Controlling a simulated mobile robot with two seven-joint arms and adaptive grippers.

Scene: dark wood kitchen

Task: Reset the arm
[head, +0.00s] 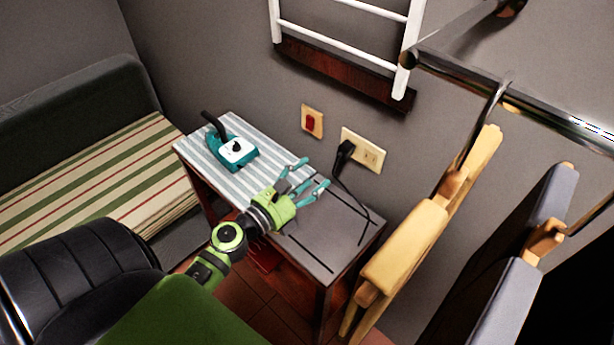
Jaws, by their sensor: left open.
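My left gripper (306,181) is open and empty above the middle of a small side table (327,240). Its teal fingers point toward the wall. My green left arm (228,238) reaches in from the lower left over the table's front edge. A teal and white iron (235,150) with a dark handle rests on the striped cloth part of the table, to the left of the gripper and apart from it. My right gripper is not in view.
A striped bench (100,190) is at left, with a black chair (75,268) in front. A black plug (344,150) sits in a wall outlet (370,154), its cord hanging onto the table. Wooden hangers (405,255) hang from a metal rail (560,115) at right.

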